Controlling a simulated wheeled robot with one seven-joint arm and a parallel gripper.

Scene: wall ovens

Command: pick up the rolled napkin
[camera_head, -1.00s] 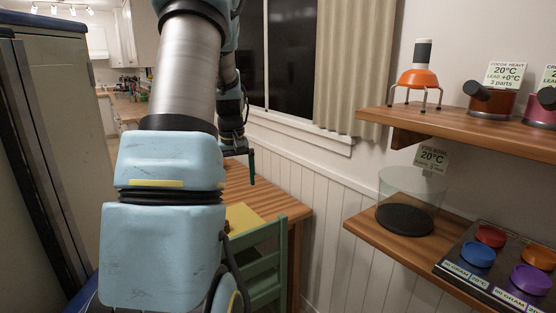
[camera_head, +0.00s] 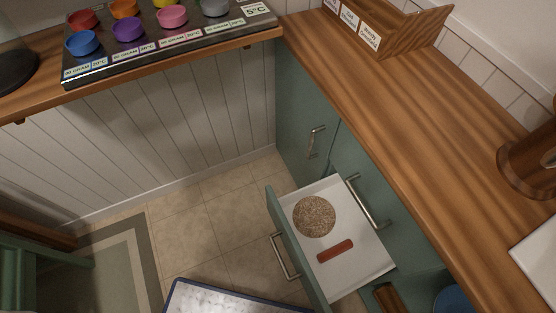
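A small reddish-brown roll (camera_head: 335,251), which looks like the rolled napkin, lies in an open white-lined drawer (camera_head: 350,279) below the wooden counter. It lies flat and slightly tilted in the picture, beside a round speckled, cork-like disc (camera_head: 314,216); the two are apart. Nothing covers the roll from this view. My gripper is not in view now.
The drawer juts from teal cabinets (camera_head: 302,127) over a tiled floor (camera_head: 213,223). A wooden counter (camera_head: 425,130) runs above on the right. A wall shelf (camera_head: 165,66) at upper left bears a panel of colored knobs. A dark green chair (camera_head: 22,277) stands at lower left.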

